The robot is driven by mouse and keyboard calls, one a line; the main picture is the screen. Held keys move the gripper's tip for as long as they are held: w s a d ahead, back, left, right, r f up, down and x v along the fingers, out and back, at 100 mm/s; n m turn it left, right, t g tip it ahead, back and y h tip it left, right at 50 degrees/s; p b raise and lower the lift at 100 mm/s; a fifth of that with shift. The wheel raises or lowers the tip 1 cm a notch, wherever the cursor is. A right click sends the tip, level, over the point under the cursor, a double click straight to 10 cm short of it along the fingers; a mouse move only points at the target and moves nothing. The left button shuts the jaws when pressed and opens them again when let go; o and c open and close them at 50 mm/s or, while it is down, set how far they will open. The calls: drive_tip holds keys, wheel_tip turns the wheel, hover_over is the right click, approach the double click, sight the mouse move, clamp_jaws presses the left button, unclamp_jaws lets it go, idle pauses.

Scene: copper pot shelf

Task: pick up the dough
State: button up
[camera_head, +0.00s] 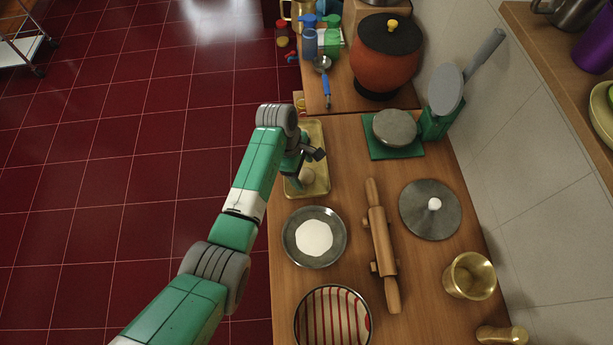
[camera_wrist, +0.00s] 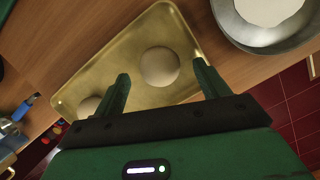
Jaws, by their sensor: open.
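A pale round dough ball (camera_wrist: 159,66) lies on a rectangular brass tray (camera_wrist: 150,28) in the wrist view. A second pale ball (camera_wrist: 88,105) lies on the tray to the left, partly hidden by my left finger. In the head view the tray (camera_head: 318,184) is on the wooden counter, and one ball (camera_head: 307,175) shows below my gripper (camera_head: 312,158). My gripper is open and empty. In the wrist view its fingers (camera_wrist: 162,72) stand apart on either side of the first ball. I cannot tell the height above the tray.
A metal plate with white powder (camera_head: 314,238) stands close to the tray. A rolling pin (camera_head: 382,245), grey lid (camera_head: 430,210), brass cup (camera_head: 470,276) and striped plate (camera_head: 333,318) fill the nearer counter.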

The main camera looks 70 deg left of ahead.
drive_tip(key=shift+x, duration=1)
drive_tip(key=c, duration=1.1)
drive_tip(key=shift+o, duration=0.2)
drive_tip(key=shift+r, duration=0.15)
